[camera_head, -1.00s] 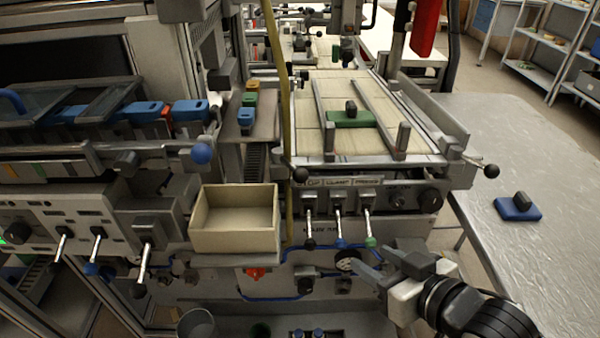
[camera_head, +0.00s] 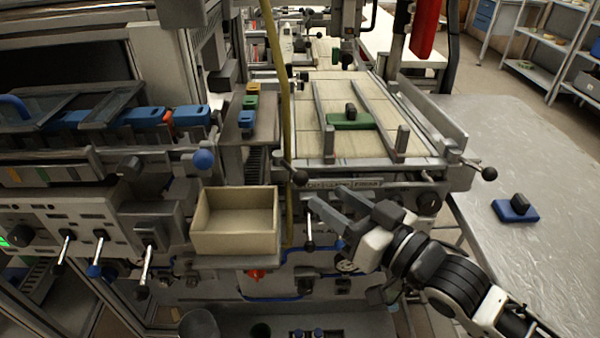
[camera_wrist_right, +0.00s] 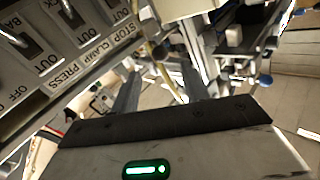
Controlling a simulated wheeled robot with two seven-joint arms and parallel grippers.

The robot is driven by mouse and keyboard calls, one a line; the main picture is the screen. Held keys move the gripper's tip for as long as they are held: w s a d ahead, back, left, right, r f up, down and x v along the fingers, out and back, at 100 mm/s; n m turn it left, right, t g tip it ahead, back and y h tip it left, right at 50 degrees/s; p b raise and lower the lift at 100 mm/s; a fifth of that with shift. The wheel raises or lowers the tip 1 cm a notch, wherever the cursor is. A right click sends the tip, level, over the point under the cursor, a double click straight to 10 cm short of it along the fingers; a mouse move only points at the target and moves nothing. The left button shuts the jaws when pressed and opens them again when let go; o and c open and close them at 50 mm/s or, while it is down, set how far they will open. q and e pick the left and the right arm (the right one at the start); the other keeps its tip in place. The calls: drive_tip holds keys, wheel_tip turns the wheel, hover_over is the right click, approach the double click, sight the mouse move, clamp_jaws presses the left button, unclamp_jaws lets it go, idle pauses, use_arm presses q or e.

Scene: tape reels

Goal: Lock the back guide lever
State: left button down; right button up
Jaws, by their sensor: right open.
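The control panel (camera_head: 345,183) at the front of the tiled bed carries short metal levers. A black-tipped lever (camera_head: 309,243) shows just below my right gripper (camera_head: 325,199); the others there are mostly hidden by the gripper. My right gripper is open and empty, its fingers pointing left across the panel front. In the right wrist view its two fingers (camera_wrist_right: 157,88) stand apart with nothing between them. A panel (camera_wrist_right: 60,55) with BACK, OUT, CLAMP and PRESS labels and metal levers fills the upper left there. I cannot tell which lever is the back guide's. My left gripper is out of view.
A beige open box (camera_head: 236,245) stands left of the gripper. Black ball knobs (camera_head: 489,174) stick out at the bed's front corners. A green block (camera_head: 349,122) lies on the bed. A blue block (camera_head: 515,211) lies on the grey table (camera_head: 545,270) at right.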

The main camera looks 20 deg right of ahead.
sight(307, 182)
drive_tip(key=p+x, duration=0.1)
drive_tip(key=x, duration=0.6)
drive_tip(key=shift+w+a, duration=0.1)
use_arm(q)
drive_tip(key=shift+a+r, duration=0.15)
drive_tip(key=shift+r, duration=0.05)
use_arm(e)
drive_tip(key=shift+w+a, duration=0.25)
drive_tip(key=shift+w, duration=0.25)
